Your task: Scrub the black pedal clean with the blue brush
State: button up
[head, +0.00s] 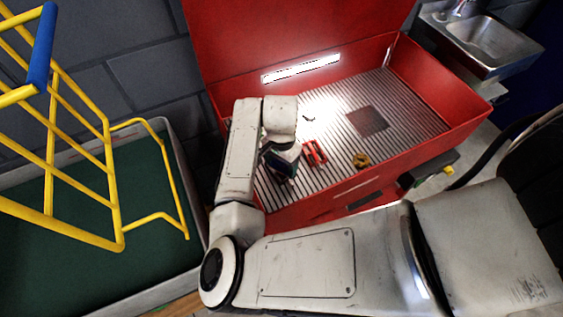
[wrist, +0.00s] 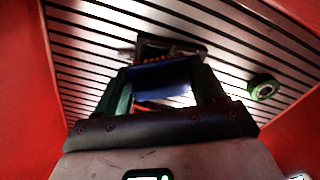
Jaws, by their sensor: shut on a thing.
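My gripper (wrist: 163,88) is shut on the blue brush (wrist: 162,80), whose blue block shows between the two green fingers in the wrist view. Just beyond it lies a dark pedal-like thing (wrist: 188,48) with a pale metal stub at its left and some red below its dark top edge. The brush partly covers it, and I cannot tell whether they touch. In the head view my gripper (head: 282,163) is low in the red tub, beside a red pedal-like thing (head: 315,153). The brush cannot be made out there, nor can a black pedal clearly.
The red tub (head: 440,126) has a ribbed floor and raised walls. A brass-coloured part (head: 362,160) lies near its front wall; a round green-rimmed part (wrist: 263,88) shows in the wrist view. A yellow rack (head: 120,200) stands left, a sink (head: 490,45) back right.

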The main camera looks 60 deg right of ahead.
jog(key=shift+f+b, duration=0.3)
jog(key=shift+f, duration=0.25)
dwell(0.5)
jog(key=shift+w, duration=0.1)
jog(key=shift+w+d, duration=0.55)
jog(key=shift+w, duration=0.2)
jog(key=shift+s, duration=0.1)
jog(key=shift+s+a+p, duration=0.5)
jog(key=shift+s+a, duration=0.05)
jog(key=shift+s, duration=0.25)
jog(key=shift+s+a+p, duration=0.5)
jog(key=shift+s+a, duration=0.05)
jog(key=shift+s, duration=0.2)
jog(key=shift+w, duration=0.1)
jog(key=shift+w+d+b, duration=0.2)
jog(key=shift+w+d, duration=0.35)
jog(key=shift+w, duration=0.25)
jog(key=shift+w+d+b, duration=0.15)
jog(key=shift+w+d, duration=0.4)
jog(key=shift+w, duration=0.2)
